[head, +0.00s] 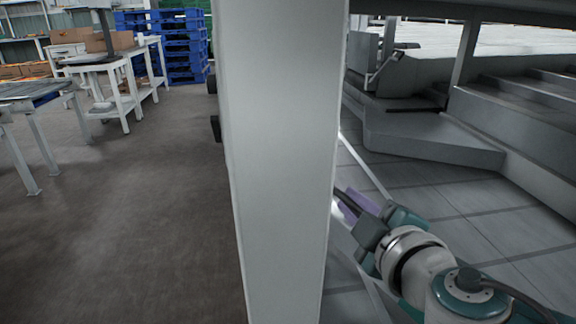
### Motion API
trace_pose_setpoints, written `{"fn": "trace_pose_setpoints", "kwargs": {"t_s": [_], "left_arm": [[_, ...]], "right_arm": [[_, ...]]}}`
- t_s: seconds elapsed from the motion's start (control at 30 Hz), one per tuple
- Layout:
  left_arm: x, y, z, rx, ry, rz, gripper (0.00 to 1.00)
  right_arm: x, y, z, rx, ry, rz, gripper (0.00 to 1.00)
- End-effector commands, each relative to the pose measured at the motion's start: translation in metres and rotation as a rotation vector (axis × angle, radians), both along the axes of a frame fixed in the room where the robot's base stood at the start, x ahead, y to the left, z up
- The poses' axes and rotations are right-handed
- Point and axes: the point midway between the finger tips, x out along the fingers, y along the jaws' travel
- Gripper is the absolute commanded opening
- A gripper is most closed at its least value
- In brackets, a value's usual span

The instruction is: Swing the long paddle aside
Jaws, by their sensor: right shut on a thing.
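My right gripper (347,203) comes in from the lower right, just right of the tall white post. Its fingertips are partly hidden behind the post's edge. A small purple piece (352,209) shows at its jaws, and the gripper is shut on it. I cannot tell whether this piece belongs to the long paddle; no long paddle can be clearly made out. My left gripper is out of view.
The tall white post (280,160) fills the middle of the view, close up. Grey stepped machinery (440,145) stands at the right. Work tables (115,75) and blue pallets (183,45) stand at the far left. The brown floor (130,220) between is clear.

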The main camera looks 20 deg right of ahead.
Motion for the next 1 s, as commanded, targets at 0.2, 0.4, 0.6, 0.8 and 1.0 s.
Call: {"fn": "trace_pose_setpoints", "kwargs": {"t_s": [0.2, 0.4, 0.6, 0.8, 1.0], "left_arm": [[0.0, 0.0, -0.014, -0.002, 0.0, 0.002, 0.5], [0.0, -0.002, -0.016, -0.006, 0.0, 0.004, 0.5], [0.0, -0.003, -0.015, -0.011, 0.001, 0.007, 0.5], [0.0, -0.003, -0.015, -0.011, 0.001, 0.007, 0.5], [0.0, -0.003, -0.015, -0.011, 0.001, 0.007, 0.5]], "right_arm": [[-0.002, 0.034, -0.002, 0.012, -0.003, -0.129, 0.0], [-0.003, 0.041, 0.0, 0.004, 0.001, -0.172, 0.0], [-0.003, 0.041, 0.001, 0.002, 0.001, -0.17, 0.0], [-0.003, 0.041, 0.001, 0.002, 0.001, -0.17, 0.27], [-0.003, 0.04, 0.0, 0.002, 0.001, -0.171, 0.27]]}}
